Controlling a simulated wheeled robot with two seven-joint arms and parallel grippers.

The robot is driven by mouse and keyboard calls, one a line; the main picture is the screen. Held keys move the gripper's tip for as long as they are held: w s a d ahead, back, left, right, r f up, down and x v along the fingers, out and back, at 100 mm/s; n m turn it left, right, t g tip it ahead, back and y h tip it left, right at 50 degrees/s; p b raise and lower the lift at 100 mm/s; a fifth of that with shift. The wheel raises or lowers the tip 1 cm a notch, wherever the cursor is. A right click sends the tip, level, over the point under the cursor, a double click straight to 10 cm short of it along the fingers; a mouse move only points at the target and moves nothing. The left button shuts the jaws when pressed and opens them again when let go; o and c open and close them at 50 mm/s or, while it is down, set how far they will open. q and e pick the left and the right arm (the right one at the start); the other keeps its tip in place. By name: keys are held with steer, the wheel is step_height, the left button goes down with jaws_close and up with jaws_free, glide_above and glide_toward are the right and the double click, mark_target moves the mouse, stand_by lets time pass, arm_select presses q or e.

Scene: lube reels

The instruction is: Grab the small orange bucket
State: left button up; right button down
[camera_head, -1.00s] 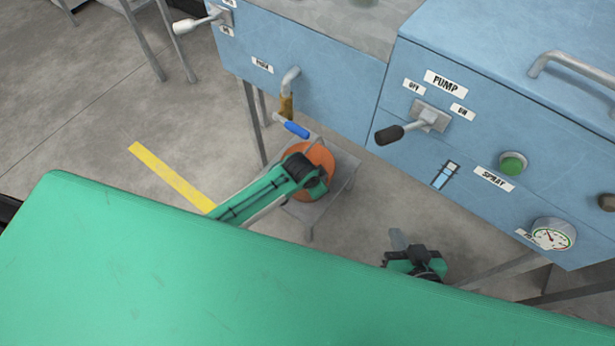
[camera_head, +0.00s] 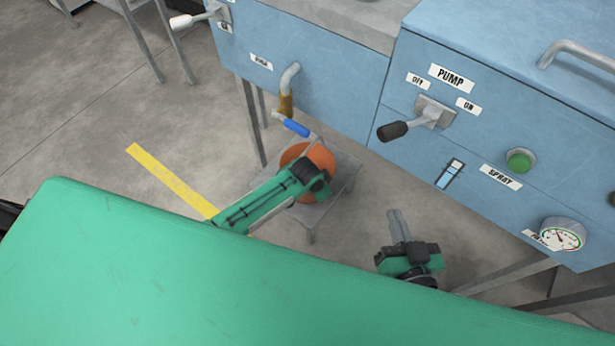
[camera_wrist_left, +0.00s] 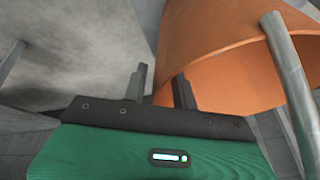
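The small orange bucket (camera_head: 322,160) sits on a low grey stool below the spout. My left arm reaches over it, and its left gripper (camera_wrist_left: 163,80) is partly hidden in the head view. In the left wrist view, the gripper's two dark fingers stand apart, with the near edge of the bucket (camera_wrist_left: 220,65) between or just beyond them. I cannot tell whether they touch it. A grey rod (camera_wrist_left: 288,75), perhaps the bucket's handle, crosses the right side. My right gripper (camera_head: 398,222) is away from the bucket, near the panel legs; its finger gap is unclear.
The grey stool (camera_head: 340,180) stands on the floor. A spout (camera_head: 288,90) with a blue-handled valve (camera_head: 296,128) hangs above the bucket from the blue cabinet (camera_head: 330,80). The pump lever (camera_head: 400,130) juts out at right. Floor beside the yellow stripe (camera_head: 170,182) is clear.

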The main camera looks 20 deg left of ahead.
arm_select(q)
jaws_close()
stand_by(1.3)
